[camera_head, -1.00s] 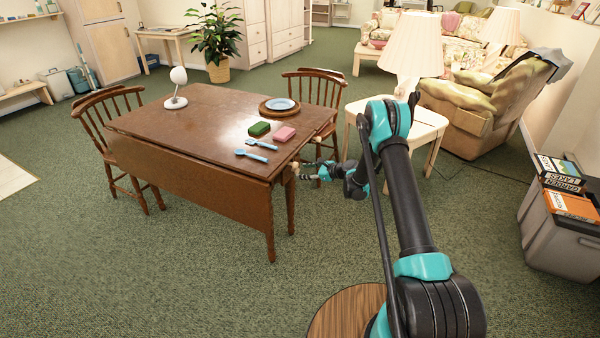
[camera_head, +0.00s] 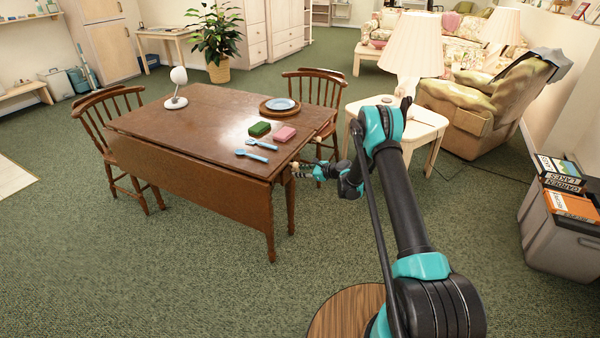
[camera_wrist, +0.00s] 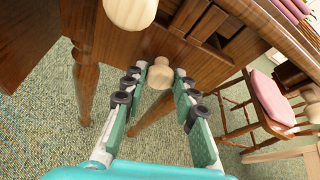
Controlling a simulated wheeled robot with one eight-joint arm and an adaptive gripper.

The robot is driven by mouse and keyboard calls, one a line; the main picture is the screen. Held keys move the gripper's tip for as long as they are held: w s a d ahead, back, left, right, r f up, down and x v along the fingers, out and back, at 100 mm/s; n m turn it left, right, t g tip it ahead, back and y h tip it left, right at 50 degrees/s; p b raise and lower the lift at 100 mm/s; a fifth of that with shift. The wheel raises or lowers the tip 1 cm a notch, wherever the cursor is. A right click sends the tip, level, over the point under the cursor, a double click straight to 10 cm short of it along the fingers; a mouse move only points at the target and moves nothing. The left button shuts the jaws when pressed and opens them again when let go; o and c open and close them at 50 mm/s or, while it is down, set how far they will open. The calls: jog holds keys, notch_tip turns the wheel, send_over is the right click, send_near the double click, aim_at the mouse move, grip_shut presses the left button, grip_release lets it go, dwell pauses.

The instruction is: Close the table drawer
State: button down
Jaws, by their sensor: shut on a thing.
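The dark brown wooden table (camera_head: 215,115) stands left of my arm. Its drawer is at the right end, and its front (camera_wrist: 175,50) shows in the wrist view. A pale round knob (camera_wrist: 159,74) is between my fingertips, and a second pale knob (camera_wrist: 130,12) is at the top edge of that view. My gripper (camera_wrist: 160,78) is shut on the lower knob. In the head view my gripper (camera_head: 298,170) is at the table's right end, below the top. How far the drawer stands out is hard to tell.
A chair (camera_head: 318,90) stands behind. A white side table (camera_head: 425,122) is to the right. The carpet in front is clear.

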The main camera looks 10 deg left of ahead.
jog(key=a, duration=0.1)
jog(key=w+a, duration=0.1)
jog(key=a, duration=0.1)
jog(key=shift+w+a, duration=0.15)
jog(key=c, duration=1.2)
grip_release()
jog(key=shift+a, duration=0.1)
jog(key=v, duration=1.2)
